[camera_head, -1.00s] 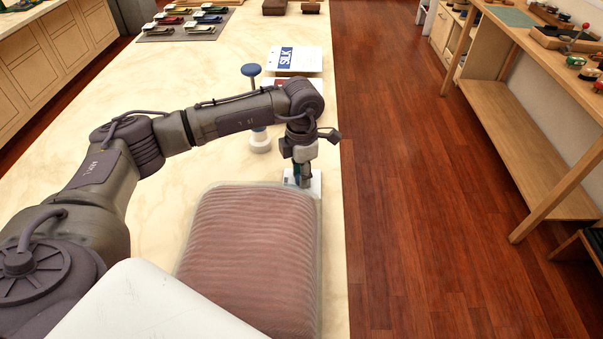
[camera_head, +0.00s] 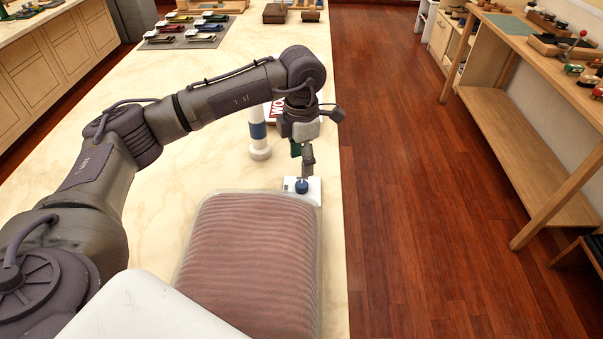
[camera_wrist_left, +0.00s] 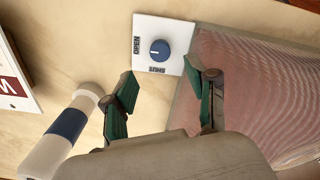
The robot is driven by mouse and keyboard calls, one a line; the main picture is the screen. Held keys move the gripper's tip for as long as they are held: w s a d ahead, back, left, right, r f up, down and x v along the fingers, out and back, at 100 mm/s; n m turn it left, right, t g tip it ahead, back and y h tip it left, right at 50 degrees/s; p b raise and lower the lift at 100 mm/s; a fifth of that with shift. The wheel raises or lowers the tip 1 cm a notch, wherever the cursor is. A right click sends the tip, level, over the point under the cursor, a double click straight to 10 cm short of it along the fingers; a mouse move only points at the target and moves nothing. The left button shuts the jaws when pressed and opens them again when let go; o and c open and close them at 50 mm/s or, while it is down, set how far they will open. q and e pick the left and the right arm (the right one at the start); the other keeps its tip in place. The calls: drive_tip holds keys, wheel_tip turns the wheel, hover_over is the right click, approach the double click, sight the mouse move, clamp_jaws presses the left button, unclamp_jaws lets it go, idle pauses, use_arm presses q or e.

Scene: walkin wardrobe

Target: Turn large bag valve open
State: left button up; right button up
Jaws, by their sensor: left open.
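The valve is a round blue knob (camera_head: 302,186) on a white plate (camera_head: 315,190), at the far right corner of the large clear bag (camera_head: 250,255) packed with pinkish striped cloth. In the left wrist view the knob (camera_wrist_left: 160,51) has a pale mark that seems to point left, towards the word OPEN on the plate (camera_wrist_left: 180,28); SHUT is printed below it. My left gripper (camera_head: 303,160) is above the knob. In the wrist view its green-padded fingers (camera_wrist_left: 163,85) are spread, with nothing between them. My right gripper is out of view.
A white and blue post (camera_head: 259,135) stands on the pale table left of the gripper. A red-and-white sign or box (camera_head: 281,108) is partly hidden behind my arm. Mats with small items lie farther back. The table's right edge is close beside the valve, with open floor beyond.

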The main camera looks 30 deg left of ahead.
use_arm(q)
drive_tip(key=shift+r, duration=2.2)
